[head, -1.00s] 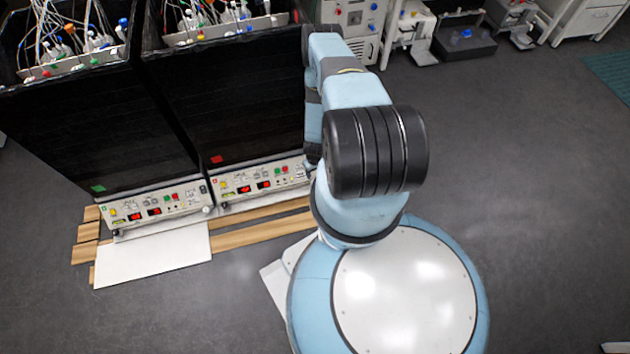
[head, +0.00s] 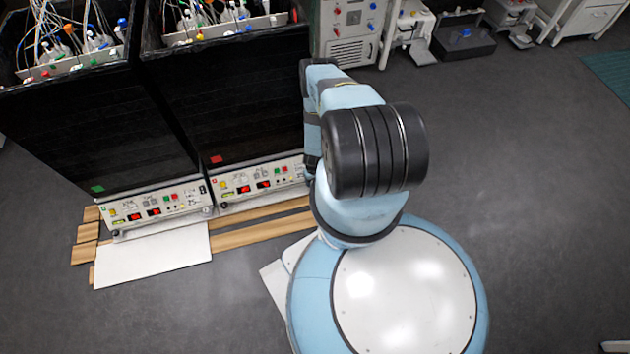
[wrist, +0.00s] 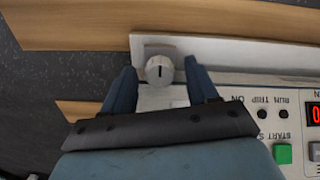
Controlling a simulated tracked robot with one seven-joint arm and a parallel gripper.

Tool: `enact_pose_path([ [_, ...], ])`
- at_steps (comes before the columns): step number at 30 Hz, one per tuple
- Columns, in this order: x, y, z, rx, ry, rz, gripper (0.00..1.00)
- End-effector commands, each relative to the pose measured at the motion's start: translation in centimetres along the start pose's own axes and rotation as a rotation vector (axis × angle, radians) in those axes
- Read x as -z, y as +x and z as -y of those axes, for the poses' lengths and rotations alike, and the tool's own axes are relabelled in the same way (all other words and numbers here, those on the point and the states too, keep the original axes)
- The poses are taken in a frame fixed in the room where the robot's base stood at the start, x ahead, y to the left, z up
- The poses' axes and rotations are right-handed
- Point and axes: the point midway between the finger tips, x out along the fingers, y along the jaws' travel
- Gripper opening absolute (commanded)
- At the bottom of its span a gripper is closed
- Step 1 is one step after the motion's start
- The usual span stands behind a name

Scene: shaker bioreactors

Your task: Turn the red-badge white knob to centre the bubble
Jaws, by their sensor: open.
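My gripper (wrist: 162,68) is open, with one blue finger on each side of the knob and gaps showing between. Contact is not visible, and I cannot tell how deep the fingers reach. In the head view, the red badge (head: 216,159) is on the right-hand dark cabinet, above its control panel (head: 262,180). My arm hides the gripper and this knob there. I cannot make out the bubble.
A neighbouring dark cabinet with a green badge (head: 97,189) stands at left. Wooden slats (head: 262,238) and a white board (head: 150,255) lie in front. In the wrist view, a green button (wrist: 283,153) is right of my gripper. Open floor lies at right.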

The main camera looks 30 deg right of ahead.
Motion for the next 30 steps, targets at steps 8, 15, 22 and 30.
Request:
enact_pose_path([
  [8,-0.01,-0.02,-0.01,0.0,0.0,0.0,0.41],
  [15,-0.02,-0.02,-0.02,0.0,0.0,0.0,0.18],
  [22,-0.03,-0.02,-0.44,-0.001,0.002,0.0,0.03],
  [30,-0.05,-0.01,-0.2,-0.002,0.058,0.0,0.03],
])
